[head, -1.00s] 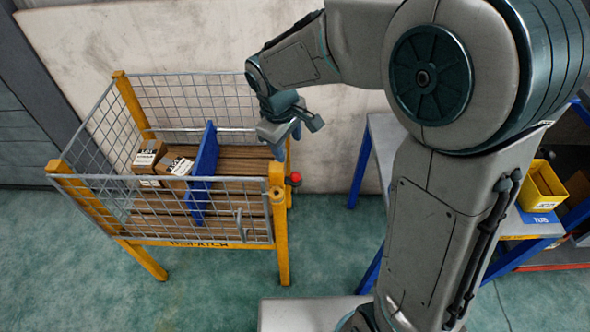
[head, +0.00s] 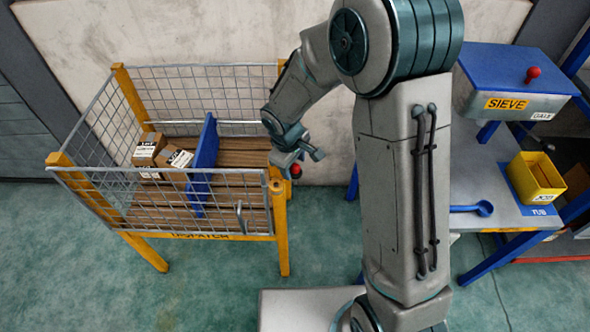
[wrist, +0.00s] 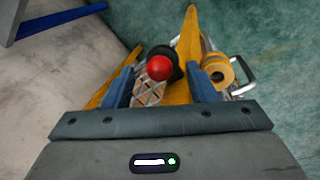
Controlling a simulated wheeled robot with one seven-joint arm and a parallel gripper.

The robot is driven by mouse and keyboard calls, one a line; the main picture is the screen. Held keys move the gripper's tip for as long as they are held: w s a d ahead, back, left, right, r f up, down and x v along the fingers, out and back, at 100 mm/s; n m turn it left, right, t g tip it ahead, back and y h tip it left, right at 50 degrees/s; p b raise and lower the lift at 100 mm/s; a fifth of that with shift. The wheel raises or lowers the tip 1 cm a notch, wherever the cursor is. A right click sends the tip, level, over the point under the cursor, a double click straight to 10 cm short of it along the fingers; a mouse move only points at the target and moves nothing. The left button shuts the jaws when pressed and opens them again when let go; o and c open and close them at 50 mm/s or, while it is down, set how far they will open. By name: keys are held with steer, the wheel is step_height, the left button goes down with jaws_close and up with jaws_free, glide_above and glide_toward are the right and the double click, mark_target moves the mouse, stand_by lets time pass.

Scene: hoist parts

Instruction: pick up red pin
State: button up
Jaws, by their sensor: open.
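The red pin (head: 296,171) shows as a round red knob beside the right side of the yellow-posted mesh cage (head: 278,205), partly hidden behind my gripper. In the wrist view the red knob (wrist: 159,68) sits on a dark collar by the cage's yellow frame. My gripper (head: 291,160) is over the cage's right side, close to the knob. In the wrist view its two blue fingers (wrist: 161,84) are apart, with the knob between them in the picture. I cannot tell the height gap, and no contact shows.
The cage holds two labelled boxes (head: 148,150) and a blue divider (head: 205,160). A yellow ring-topped post (wrist: 217,70) and a metal handle (wrist: 243,75) are close to the right finger. A bench with a sieve box (head: 510,95) and yellow bin (head: 537,177) stands at right.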

steer(key=shift+f, duration=0.15)
steer(key=c, duration=1.1)
steer(key=shift+o, duration=0.2)
step_height(320, 180, up, 10)
